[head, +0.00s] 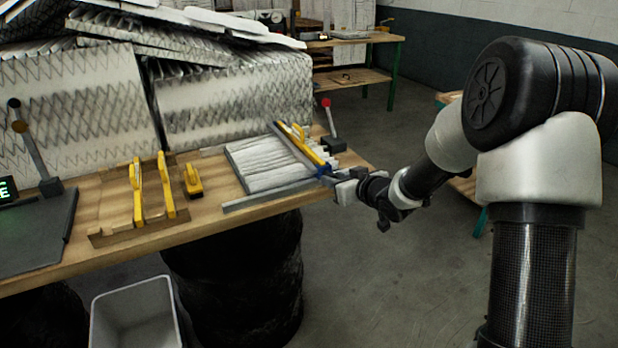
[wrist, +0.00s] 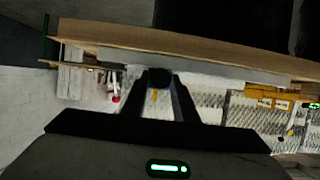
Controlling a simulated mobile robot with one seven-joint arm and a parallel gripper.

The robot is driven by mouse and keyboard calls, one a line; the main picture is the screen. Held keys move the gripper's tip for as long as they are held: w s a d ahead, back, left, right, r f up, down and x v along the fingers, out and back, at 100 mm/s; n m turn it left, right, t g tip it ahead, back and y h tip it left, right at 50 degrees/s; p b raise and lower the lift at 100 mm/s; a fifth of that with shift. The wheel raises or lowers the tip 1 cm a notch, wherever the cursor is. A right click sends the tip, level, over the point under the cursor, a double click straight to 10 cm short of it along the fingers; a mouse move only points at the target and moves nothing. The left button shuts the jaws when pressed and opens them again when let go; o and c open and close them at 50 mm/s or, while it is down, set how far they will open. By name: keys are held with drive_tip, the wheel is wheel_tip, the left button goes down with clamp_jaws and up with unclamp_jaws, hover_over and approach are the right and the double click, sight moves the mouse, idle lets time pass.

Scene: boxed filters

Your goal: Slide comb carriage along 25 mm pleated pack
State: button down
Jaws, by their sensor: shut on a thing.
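The comb carriage (head: 308,151), a yellow and grey bar with a blue end, lies across the right part of the white pleated pack (head: 262,168) on the wooden bench. Most pleats show to the left of the bar. My gripper (head: 331,175) reaches in from the right at the bench's front edge and is shut on the carriage's blue end. In the wrist view, which looks upside down, my fingertips (wrist: 159,82) close around a dark blue piece. The exact contact is too small and dark to see.
A grey rail (head: 268,197) runs along the front of the pack. A red-knobbed lever (head: 327,103) stands behind right. Yellow-handled tools (head: 168,185) and a small yellow block (head: 193,180) sit left. Large pleated filters (head: 235,100) stand behind. A grey bin (head: 137,315) is below.

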drive_tip(key=w+d+p, duration=0.3)
drive_tip(key=w+d, duration=0.1)
drive_tip(key=d, duration=0.2)
drive_tip(key=shift+d, duration=0.1)
drive_tip(key=c, duration=1.4)
unclamp_jaws()
drive_tip(key=shift+c, duration=0.2)
drive_tip(key=p+v, duration=0.1)
drive_tip(key=v, duration=1.6)
drive_tip(key=shift+s+p, duration=0.25)
drive_tip(key=shift+p, duration=0.1)
drive_tip(key=shift+d, duration=0.1)
